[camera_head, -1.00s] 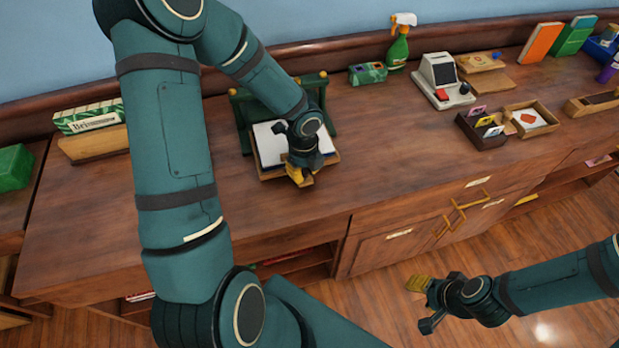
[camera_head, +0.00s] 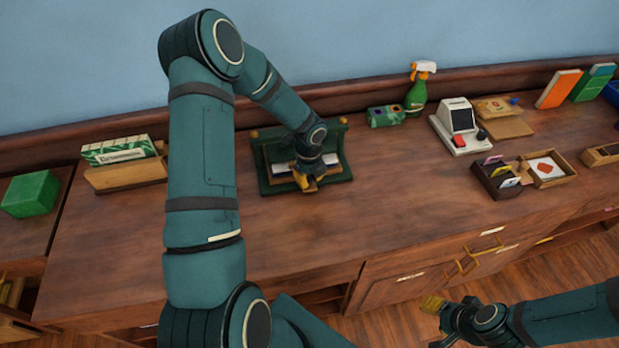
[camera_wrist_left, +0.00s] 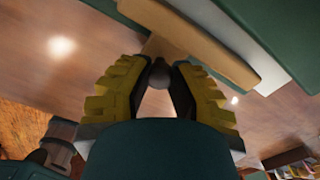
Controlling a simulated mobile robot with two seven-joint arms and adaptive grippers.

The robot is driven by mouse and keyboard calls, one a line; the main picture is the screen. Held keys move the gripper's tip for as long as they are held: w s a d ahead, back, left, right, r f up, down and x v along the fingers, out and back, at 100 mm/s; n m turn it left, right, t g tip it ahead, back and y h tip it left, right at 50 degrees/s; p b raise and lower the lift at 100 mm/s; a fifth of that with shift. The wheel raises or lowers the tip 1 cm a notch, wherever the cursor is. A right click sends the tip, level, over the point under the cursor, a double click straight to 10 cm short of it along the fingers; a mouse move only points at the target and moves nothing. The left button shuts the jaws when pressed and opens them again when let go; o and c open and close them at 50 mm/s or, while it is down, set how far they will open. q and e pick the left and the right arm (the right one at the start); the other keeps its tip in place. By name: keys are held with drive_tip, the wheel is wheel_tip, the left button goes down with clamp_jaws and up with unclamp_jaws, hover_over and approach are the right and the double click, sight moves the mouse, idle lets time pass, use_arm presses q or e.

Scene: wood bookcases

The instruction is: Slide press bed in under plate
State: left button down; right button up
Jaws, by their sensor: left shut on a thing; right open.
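The green press (camera_head: 340,147) stands on the wood counter, with its plate over the press bed. The wooden press bed (camera_head: 285,178) carries white paper (camera_head: 279,168). Only its front strip shows; the rest is hidden under the plate. My left gripper (camera_head: 308,183) is at the bed's front edge. In the left wrist view, its yellow fingers (camera_wrist_left: 160,85) are shut on a dark round knob (camera_wrist_left: 161,74) at the front of the bed (camera_wrist_left: 190,38). The green plate edge (camera_wrist_left: 275,30) lies beyond the paper. My right gripper (camera_head: 434,322) is open and empty, low in front of the counter.
A green-and-white box (camera_head: 118,149) on a wooden stand is at the left. A small green box (camera_head: 385,116), a spray bottle (camera_head: 417,90), a white machine (camera_head: 458,125) and wooden trays (camera_head: 548,168) stand to the right. The counter (camera_head: 380,200) in front of the press is clear.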

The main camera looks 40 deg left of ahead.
use_arm(q)
drive_tip(key=shift+w+a, duration=0.1)
drive_tip(key=shift+a, duration=0.1)
drive_tip(key=c, duration=1)
unclamp_jaws()
drive_tip(key=shift+o, duration=1.3)
drive_tip(key=shift+w+f, duration=0.1)
drive_tip(key=shift+r, duration=0.2)
wheel_tip(320, 180, up, 12)
drive_tip(key=shift+f, duration=0.15)
